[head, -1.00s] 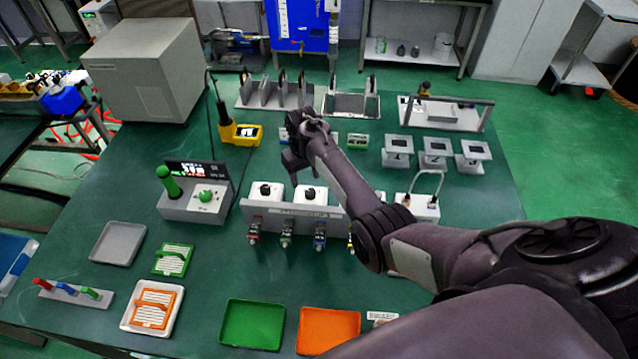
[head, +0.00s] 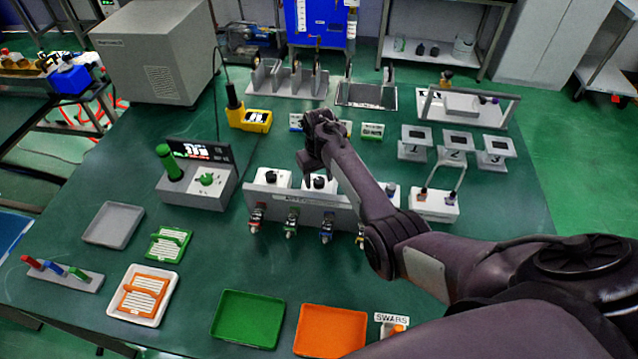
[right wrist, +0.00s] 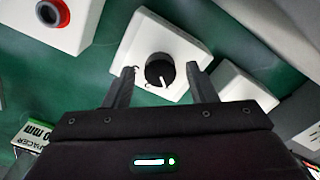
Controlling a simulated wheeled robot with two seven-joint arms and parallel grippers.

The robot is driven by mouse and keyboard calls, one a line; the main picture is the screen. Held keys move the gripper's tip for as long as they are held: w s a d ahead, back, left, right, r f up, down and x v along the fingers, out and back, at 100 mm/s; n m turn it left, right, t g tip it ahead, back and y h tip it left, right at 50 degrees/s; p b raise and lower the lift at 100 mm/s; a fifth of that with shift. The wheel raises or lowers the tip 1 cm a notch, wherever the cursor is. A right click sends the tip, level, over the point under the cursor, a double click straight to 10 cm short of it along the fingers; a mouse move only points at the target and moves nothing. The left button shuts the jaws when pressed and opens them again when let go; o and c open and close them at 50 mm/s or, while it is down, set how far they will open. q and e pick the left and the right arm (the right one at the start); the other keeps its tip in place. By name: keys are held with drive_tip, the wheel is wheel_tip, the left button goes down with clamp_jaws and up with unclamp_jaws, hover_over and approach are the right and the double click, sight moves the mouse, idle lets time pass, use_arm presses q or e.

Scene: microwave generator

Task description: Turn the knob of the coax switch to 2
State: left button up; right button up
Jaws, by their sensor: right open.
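The likely coax switch is a white box (right wrist: 143,38) with a round black knob (right wrist: 159,70) bearing a white pointer line. The pointer slants toward the lower right in the right wrist view; the markings around it are too small to read. In the head view this black knob (head: 319,183) is partly covered by my right gripper (head: 313,168). My right gripper is open and empty, with its two fingers on either side of the knob in the wrist view. I cannot tell whether they touch it. My left gripper is not in view.
A second white box with a black knob (head: 270,178) stands close on the left. A grey rail (head: 290,196) with several coloured connectors runs in front. A box with a red button (right wrist: 50,14) is nearby. A grey console (head: 200,190) with a green knob stands further left.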

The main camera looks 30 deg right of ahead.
drive_tip(key=shift+c, duration=0.7)
drive_tip(key=c, duration=0.8)
drive_tip(key=shift+c, duration=0.2)
